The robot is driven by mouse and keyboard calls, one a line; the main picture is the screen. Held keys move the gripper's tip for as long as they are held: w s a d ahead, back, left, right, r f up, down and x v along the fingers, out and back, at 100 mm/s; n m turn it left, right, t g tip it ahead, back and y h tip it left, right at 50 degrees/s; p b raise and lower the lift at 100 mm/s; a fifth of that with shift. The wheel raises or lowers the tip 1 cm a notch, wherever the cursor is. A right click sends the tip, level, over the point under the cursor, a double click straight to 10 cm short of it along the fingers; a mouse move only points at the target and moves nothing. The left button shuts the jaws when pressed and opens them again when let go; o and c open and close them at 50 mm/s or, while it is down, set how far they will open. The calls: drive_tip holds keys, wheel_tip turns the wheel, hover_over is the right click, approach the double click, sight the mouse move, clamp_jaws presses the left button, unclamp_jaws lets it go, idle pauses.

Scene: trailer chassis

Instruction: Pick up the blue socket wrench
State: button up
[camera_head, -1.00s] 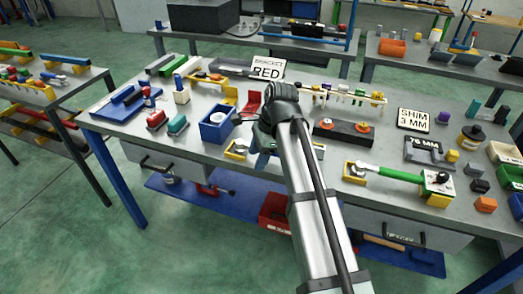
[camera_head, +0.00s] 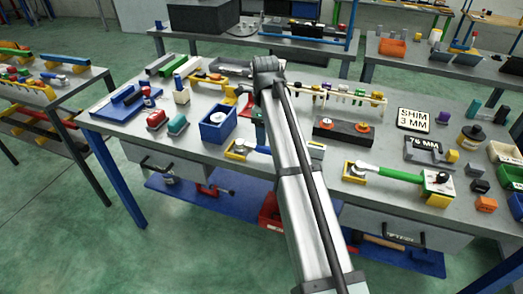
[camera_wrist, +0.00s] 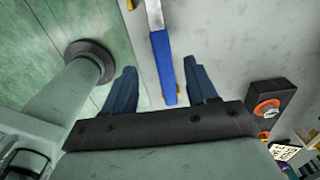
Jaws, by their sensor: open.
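The socket wrench has a silver shaft and a blue handle (camera_wrist: 163,68) in the wrist view. In the head view its blue handle (camera_head: 263,150) runs right from a yellow holder (camera_head: 238,149), and my arm hides its right end. My gripper (camera_wrist: 160,65) is open in the wrist view, with one dark blue finger on each side of the handle. There is a gap on both sides, and neither finger appears to touch it. I cannot tell the height of the fingers relative to the handle.
A blue box (camera_head: 218,126) stands just behind and left of the wrench. A black block with orange discs (camera_head: 343,132) lies to the right, also in the wrist view (camera_wrist: 272,100). A green-handled tool (camera_head: 390,173) lies farther right. The bench's front edge is close to the wrench.

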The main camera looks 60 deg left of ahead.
sight(265, 150)
drive_tip(key=shift+w+a+f, duration=0.1)
drive_tip(key=shift+w+f, duration=0.05)
drive_tip(key=shift+f, duration=4)
clamp_jaws()
